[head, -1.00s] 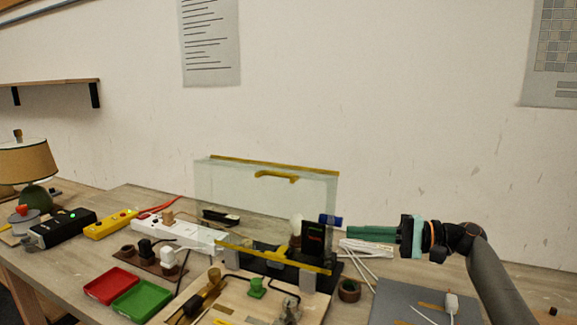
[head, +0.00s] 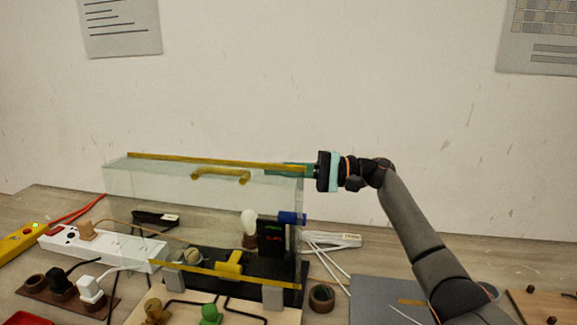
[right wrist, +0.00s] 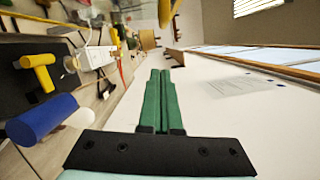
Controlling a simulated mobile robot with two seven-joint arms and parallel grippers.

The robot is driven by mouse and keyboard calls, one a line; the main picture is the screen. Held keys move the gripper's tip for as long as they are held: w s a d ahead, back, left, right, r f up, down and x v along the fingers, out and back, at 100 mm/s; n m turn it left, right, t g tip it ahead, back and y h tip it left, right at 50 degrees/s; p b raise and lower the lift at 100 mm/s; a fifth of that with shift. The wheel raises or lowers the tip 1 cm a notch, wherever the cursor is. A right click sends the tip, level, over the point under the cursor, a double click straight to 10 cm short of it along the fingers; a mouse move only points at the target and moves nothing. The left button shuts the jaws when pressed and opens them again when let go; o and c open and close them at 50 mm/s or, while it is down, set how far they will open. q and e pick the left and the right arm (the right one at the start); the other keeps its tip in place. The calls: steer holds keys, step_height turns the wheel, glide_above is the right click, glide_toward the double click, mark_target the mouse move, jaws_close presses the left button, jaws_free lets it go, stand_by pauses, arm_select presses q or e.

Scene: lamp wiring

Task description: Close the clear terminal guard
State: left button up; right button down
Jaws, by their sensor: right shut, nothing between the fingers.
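The clear terminal guard (head: 140,186) stands raised behind the terminal block, its panel upright, with a yellow strip along its top edge and a yellow handle (head: 221,174) below that. A second yellow strip (head: 225,274) runs low across the front. My right gripper (head: 268,171) reaches in from the right at the guard's top right corner. Its green fingers, shut and empty, overlap the panel there; whether they touch it I cannot tell. The right wrist view shows the shut fingers (right wrist: 161,72) side by side. My left gripper is out of view.
A black unit with a blue cylinder (head: 292,218) and a white bulb (head: 249,222) stand below the guard's right side. A white power strip (head: 102,248) lies to the left.

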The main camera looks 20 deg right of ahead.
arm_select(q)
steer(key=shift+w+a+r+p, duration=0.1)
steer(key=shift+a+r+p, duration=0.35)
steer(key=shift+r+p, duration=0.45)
arm_select(e)
steer(key=s+a+r, duration=0.1)
steer(key=a, duration=0.6)
steer(key=shift+r, duration=0.15)
steer(key=shift+s+a, duration=0.1)
